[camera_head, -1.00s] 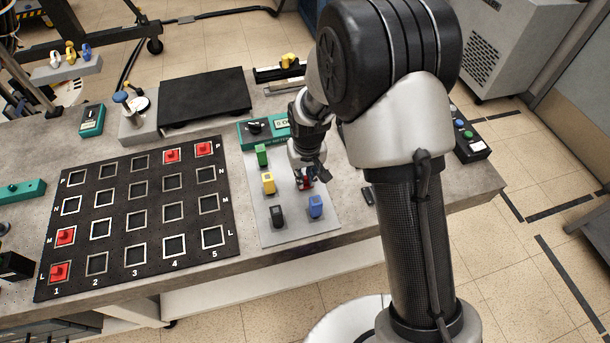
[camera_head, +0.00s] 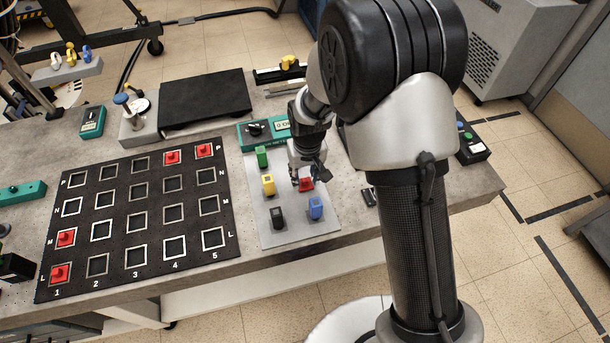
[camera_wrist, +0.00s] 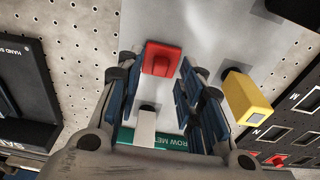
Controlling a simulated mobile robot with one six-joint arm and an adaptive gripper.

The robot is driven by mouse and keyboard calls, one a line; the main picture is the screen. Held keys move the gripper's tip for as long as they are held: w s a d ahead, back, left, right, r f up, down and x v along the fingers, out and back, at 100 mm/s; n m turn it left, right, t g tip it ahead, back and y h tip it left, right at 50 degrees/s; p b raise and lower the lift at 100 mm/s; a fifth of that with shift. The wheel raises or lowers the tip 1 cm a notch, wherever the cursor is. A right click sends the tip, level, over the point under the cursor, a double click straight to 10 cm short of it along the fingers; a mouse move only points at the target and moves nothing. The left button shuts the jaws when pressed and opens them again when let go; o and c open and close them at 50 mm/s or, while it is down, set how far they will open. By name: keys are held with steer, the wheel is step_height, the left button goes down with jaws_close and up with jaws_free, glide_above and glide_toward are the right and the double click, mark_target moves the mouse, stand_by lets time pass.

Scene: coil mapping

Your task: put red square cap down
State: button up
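The red square cap (camera_head: 306,184) sits on the grey plate (camera_head: 284,232), among the other coloured pieces. In the wrist view the red cap (camera_wrist: 161,58) lies between and just beyond the fingertips, with a gap on both sides. My gripper (camera_head: 308,179) is open around the cap. In the wrist view its blue-padded fingers (camera_wrist: 157,72) are spread and hold nothing. The cap's underside is hidden, so I cannot tell how it is seated.
Yellow (camera_head: 268,184), green (camera_head: 262,156), black (camera_head: 277,217) and blue (camera_head: 316,208) pieces stand close by on the plate. A black grid board (camera_head: 120,249) with several red caps lies to the left. A teal meter (camera_head: 254,134) sits behind the plate.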

step_height(320, 180, up, 11)
steer(key=s+p, duration=0.1)
steer(key=p, duration=0.2)
step_height(320, 180, up, 8)
glide_above(307, 188)
steer(key=s+d, duration=0.3)
steer(key=d, duration=0.1)
steer(key=s+d+r+m+t, duration=0.1)
steer(key=s+d+r, duration=0.2)
steer(key=s, duration=0.4)
steer(key=s+d+r+m+t, duration=0.1)
steer(key=s+d+r, duration=0.2)
steer(key=s, duration=0.4)
steer(key=s+d+r+m+t, duration=0.1)
steer(key=s+d+r, duration=0.2)
steer(key=s+r, duration=0.2)
steer(key=shift+s+d+r, duration=0.15)
steer(key=shift+s+d, duration=0.25)
steer(key=shift+s, duration=0.75)
